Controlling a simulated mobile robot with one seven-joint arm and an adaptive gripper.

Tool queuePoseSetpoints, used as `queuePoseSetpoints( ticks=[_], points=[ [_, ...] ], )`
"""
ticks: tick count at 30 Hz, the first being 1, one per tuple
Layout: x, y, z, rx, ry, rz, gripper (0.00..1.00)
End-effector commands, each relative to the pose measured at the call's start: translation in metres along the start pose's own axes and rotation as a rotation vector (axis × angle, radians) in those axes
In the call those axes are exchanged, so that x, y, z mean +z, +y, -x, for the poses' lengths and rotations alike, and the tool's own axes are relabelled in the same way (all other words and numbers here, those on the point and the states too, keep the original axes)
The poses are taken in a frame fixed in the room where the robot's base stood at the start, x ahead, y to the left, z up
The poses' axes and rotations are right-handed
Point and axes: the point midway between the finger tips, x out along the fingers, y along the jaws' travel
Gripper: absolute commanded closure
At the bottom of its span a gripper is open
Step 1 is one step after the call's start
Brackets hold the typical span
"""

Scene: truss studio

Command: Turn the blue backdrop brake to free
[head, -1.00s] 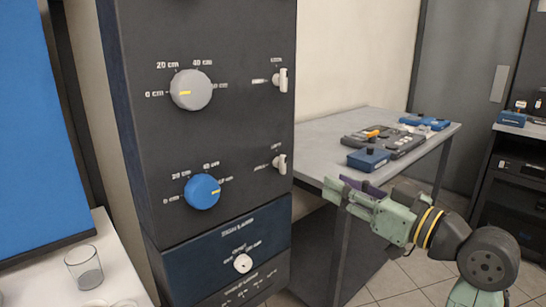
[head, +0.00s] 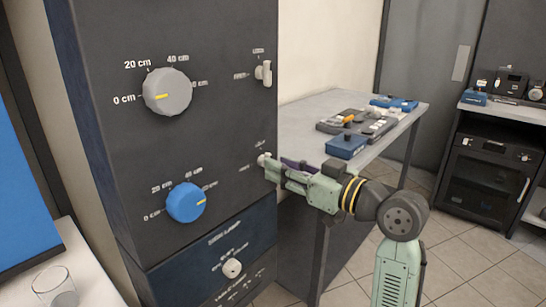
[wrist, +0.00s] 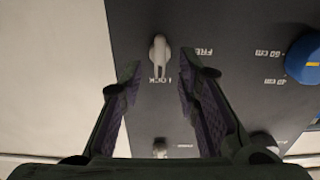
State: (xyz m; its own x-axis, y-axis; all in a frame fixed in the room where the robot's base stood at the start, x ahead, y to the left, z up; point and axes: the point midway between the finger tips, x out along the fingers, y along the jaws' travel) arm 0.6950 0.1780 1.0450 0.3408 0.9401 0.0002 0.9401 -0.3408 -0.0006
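The blue backdrop brake is a small white lever (head: 262,159) on the dark panel, right of the blue knob (head: 186,202). In the head view my gripper (head: 274,168) partly covers it. In the wrist view, which shows the panel upside down, the lever (wrist: 159,52) lies ahead between my open fingertips (wrist: 160,72), and its long end points at LOCK. FREE is printed to its right there. I see gaps between the lever and both fingers; whether the fingertips reach its depth I cannot tell.
A grey knob (head: 167,92) and a second white lever (head: 264,73) sit higher on the panel. A white knob (head: 232,268) is below. A grey table (head: 300,115) with a console and a blue box (head: 346,145) stands behind my gripper. A glass (head: 55,287) is at lower left.

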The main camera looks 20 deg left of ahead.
Motion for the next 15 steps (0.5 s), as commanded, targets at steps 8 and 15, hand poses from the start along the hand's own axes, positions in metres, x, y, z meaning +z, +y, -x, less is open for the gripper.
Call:
queuePoseSetpoints(
  ticks=[8, 15],
  points=[
    [0.0, 0.0, -0.028, 0.0, -0.001, 0.0, 0.7],
    [0.001, 0.0, -0.03, 0.001, 0.0, 0.001, 0.7]
  ],
)
